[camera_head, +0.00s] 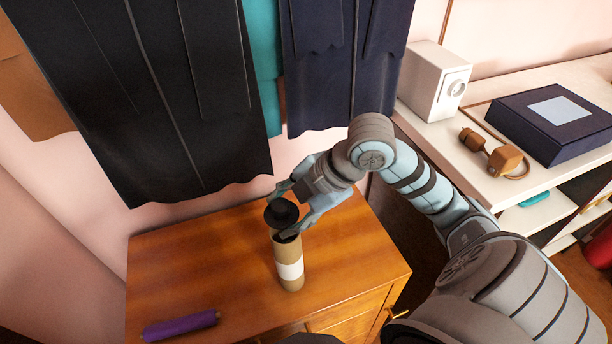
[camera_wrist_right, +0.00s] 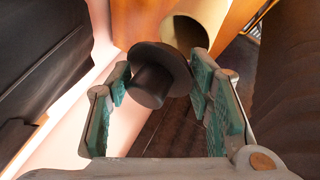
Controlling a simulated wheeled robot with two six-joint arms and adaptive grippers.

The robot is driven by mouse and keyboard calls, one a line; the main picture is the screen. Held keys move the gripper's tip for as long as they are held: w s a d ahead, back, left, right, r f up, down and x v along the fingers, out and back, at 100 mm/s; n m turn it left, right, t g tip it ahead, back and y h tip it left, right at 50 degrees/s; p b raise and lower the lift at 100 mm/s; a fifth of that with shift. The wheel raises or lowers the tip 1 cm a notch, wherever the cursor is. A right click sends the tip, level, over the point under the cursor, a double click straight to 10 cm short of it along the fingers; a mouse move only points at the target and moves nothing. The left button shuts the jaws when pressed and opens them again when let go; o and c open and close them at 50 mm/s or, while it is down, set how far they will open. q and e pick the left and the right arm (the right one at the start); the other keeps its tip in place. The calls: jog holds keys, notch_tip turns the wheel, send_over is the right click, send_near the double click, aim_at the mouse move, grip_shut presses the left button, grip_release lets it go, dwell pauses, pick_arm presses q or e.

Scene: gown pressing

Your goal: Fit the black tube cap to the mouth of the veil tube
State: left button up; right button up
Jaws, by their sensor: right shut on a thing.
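The veil tube (camera_head: 289,254) is a tan cylinder with a white band, standing upright on the wooden cabinet top. My right gripper (camera_head: 284,212) is shut on the black tube cap (camera_head: 279,210), a short plug with a wider brim. In the head view the cap is at the tube's top end, slightly left of it. In the right wrist view the cap (camera_wrist_right: 152,84) is between the fingers (camera_wrist_right: 160,88). There the open tube mouth (camera_wrist_right: 190,34) shows beyond the cap and to its right, so the cap is not seated in it. My left gripper is not in view.
A purple roll (camera_head: 180,325) lies on the wooden cabinet (camera_head: 215,265) at front left. Dark gowns (camera_head: 165,90) hang behind. A white shelf at right holds a white box (camera_head: 428,85), a dark blue box (camera_head: 560,135) and a brown wooden item (camera_head: 505,160).

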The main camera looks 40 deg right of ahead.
jog(key=shift+f+b, duration=0.6)
jog(key=shift+f, duration=0.6)
jog(key=shift+w+r+p, duration=0.1)
jog(key=shift+r+p, duration=0.6)
jog(key=shift+p, duration=0.25)
jog(key=shift+s+f, duration=0.2)
dwell(0.3)
jog(key=shift+f+b, duration=0.4)
jog(key=shift+f, duration=0.15)
